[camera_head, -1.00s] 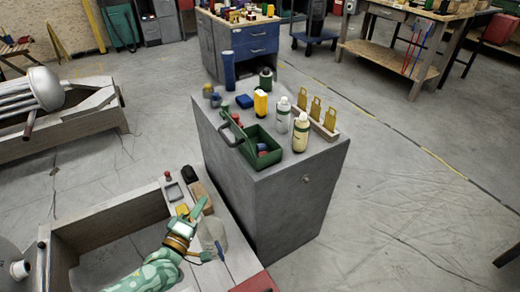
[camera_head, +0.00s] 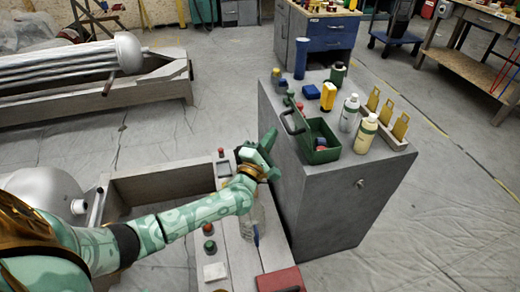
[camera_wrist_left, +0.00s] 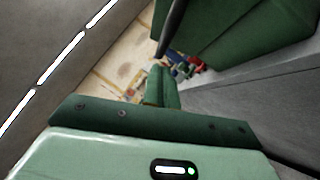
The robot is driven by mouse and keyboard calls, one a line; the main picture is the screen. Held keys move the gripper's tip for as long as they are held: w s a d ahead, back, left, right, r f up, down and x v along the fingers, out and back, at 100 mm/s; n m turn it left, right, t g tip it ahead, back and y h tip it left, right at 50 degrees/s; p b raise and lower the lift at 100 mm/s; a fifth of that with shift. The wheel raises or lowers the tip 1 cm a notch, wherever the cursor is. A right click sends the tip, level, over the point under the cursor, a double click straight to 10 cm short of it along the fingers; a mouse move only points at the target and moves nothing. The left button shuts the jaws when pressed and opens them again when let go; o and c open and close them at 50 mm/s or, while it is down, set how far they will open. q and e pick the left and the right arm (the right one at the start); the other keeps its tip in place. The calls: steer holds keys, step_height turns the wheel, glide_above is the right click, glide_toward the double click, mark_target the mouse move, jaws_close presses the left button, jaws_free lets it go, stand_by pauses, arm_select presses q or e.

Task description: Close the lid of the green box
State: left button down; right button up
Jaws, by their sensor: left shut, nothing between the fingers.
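The green box (camera_head: 325,155) sits near the front left edge of the grey cabinet top, with small red and blue items inside. The box's green side also fills the top right of the left wrist view (camera_wrist_left: 245,28). My left gripper (camera_head: 268,140) is shut and empty, just left of the cabinet and close to the lid and handle, with a small gap in the head view. Its closed fingers also show in the left wrist view (camera_wrist_left: 162,85). My right gripper is out of view.
Beside the box stand a white bottle (camera_head: 349,112), a cream bottle (camera_head: 366,134), a yellow container (camera_head: 328,95) and a rack with yellow tags (camera_head: 388,130). A tall blue cylinder (camera_head: 301,58) stands behind.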

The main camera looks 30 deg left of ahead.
arm_select(q)
steer(key=shift+w+d+r, duration=0.45)
steer(key=shift+w+d, duration=0.05)
steer(key=shift+w, duration=0.1)
